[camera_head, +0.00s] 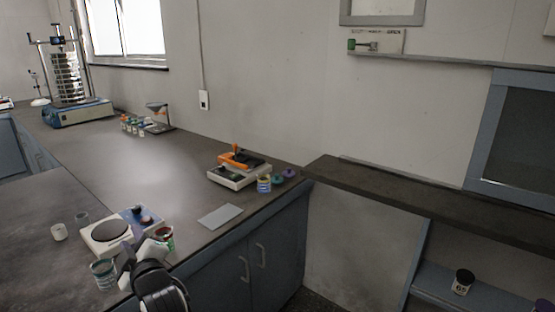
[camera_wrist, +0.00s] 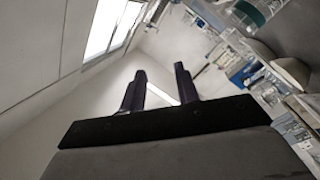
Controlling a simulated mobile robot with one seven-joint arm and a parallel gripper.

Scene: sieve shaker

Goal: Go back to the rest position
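My gripper shows in the wrist view (camera_wrist: 160,80) with its two dark fingers apart and nothing between them. In the head view my arm comes up from the bottom edge, with its white and black wrist near the front of the bench. The gripper end there is close to a glass beaker (camera_head: 103,273) and a jar with red contents (camera_head: 164,238). I cannot tell whether it touches either one. The sieve shaker (camera_head: 68,85) stands at the far left with its sieve stack upright on a blue base.
A white-topped balance (camera_head: 106,234) sits beside my wrist. A grey flat plate (camera_head: 220,216) and an orange-and-white device (camera_head: 239,170) lie farther right on the bench. Small jars (camera_head: 264,184) stand beside the device. A dark shelf (camera_head: 420,197) runs along the right wall. The bench middle is clear.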

